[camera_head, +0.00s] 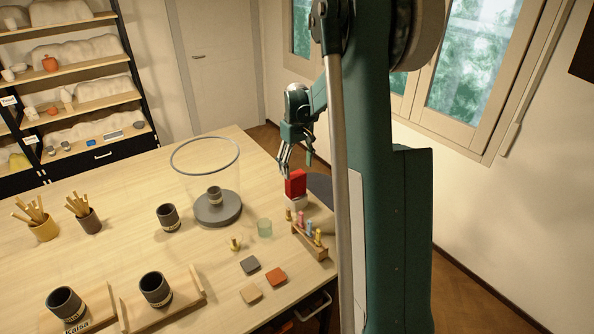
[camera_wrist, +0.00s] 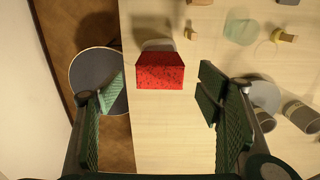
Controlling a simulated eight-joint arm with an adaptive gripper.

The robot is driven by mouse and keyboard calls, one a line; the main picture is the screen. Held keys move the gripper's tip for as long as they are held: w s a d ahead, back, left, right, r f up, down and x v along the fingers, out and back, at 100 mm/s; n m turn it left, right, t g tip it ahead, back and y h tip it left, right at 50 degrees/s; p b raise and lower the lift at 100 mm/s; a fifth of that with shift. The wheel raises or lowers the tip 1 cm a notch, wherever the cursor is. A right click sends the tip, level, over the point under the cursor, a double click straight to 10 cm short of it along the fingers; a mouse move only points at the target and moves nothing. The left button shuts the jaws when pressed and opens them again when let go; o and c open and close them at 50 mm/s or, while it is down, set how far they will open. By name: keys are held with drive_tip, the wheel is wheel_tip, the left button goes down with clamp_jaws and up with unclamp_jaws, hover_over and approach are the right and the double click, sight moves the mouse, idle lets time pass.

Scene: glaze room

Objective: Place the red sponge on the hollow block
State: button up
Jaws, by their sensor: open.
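The red sponge (camera_head: 296,184) stands near the table's right edge, directly above a pale block (camera_head: 296,203), which seems to be the hollow block. The sponge appears to rest on it, but the contact is hard to make out. My gripper (camera_head: 296,167) is open just above and behind the sponge, fingers pointing down. In the wrist view the sponge (camera_wrist: 160,76) lies ahead between the spread fingers (camera_wrist: 160,90), with visible gaps on both sides. The pale block (camera_wrist: 158,45) shows only partly beyond it; any hollow is hidden.
A wooden rack with coloured vials (camera_head: 311,241) and a greenish glass (camera_head: 264,229) stand close by. A round dark stool (camera_wrist: 98,80) is beside the table edge.

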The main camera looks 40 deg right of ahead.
idle(0.6)
drive_tip(key=s+a+r+t, duration=0.2)
drive_tip(key=s+a+r, duration=0.45)
drive_tip(key=a, duration=0.25)
drive_tip(key=s+a+r+t, duration=0.1)
drive_tip(key=s+a+r, duration=0.4)
drive_tip(key=a+r, duration=0.35)
drive_tip(key=s+a+t, duration=0.2)
drive_tip(key=s+a, duration=0.6)
drive_tip(key=s, duration=0.3)
drive_tip(key=s+a+f+t, duration=0.1)
drive_tip(key=s+a+t, duration=0.1)
drive_tip(key=s+a, duration=0.7)
drive_tip(key=s, duration=0.2)
drive_tip(key=shift+s, duration=0.4)
